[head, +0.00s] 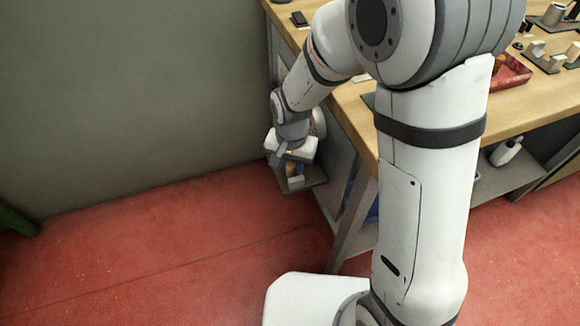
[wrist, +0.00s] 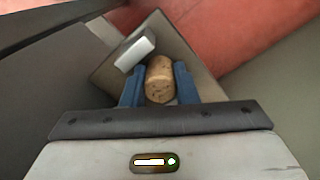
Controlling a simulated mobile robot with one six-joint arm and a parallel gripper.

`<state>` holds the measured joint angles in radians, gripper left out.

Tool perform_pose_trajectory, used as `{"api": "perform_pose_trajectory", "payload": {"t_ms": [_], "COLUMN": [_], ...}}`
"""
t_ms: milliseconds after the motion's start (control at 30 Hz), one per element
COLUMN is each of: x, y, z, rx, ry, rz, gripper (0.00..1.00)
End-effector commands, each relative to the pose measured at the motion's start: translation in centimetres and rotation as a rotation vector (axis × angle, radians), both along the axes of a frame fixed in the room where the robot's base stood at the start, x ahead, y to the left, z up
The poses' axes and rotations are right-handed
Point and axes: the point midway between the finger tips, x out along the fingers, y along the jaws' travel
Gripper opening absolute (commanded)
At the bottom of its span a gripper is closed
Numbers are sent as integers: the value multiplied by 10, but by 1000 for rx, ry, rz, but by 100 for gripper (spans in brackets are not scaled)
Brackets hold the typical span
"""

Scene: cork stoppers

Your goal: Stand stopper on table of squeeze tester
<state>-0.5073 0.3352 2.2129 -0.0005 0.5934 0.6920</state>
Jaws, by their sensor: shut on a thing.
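A brown cork stopper (wrist: 160,78) is between the two blue fingers of my gripper (wrist: 156,84) in the wrist view, and the fingers are shut on it. In the head view my gripper (head: 291,160) is low beside the left end of the workbench, and a small tan patch of the stopper shows under it. Beyond the stopper is a grey-brown square plate (wrist: 185,45) with a pale block (wrist: 135,53) on it. I cannot tell whether this plate is part of the squeeze tester, nor whether the stopper touches it.
The wooden workbench (head: 345,100) stands to the right of my gripper. On it are a red tray (head: 513,72), pale blocks, a metal cup (head: 553,14) and a dark device (head: 299,19). A white bottle (head: 507,150) is on the lower shelf.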

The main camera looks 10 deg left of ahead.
Motion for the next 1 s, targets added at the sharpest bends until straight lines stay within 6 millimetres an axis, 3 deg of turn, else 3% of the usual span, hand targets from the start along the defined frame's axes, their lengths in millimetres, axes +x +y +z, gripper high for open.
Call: {"api": "perform_pose_trajectory", "payload": {"t_ms": [300,333,567,833,1000], "x": [0,0,0,0,0], "y": [0,1,1,1,1], "z": [-3,-3,-2,0,18], "rx": [0,0,0,1,2], "ry": [0,-1,0,-1,-3], "rz": [1,1,1,2,2], "gripper": [6,28,47,48,48]}}
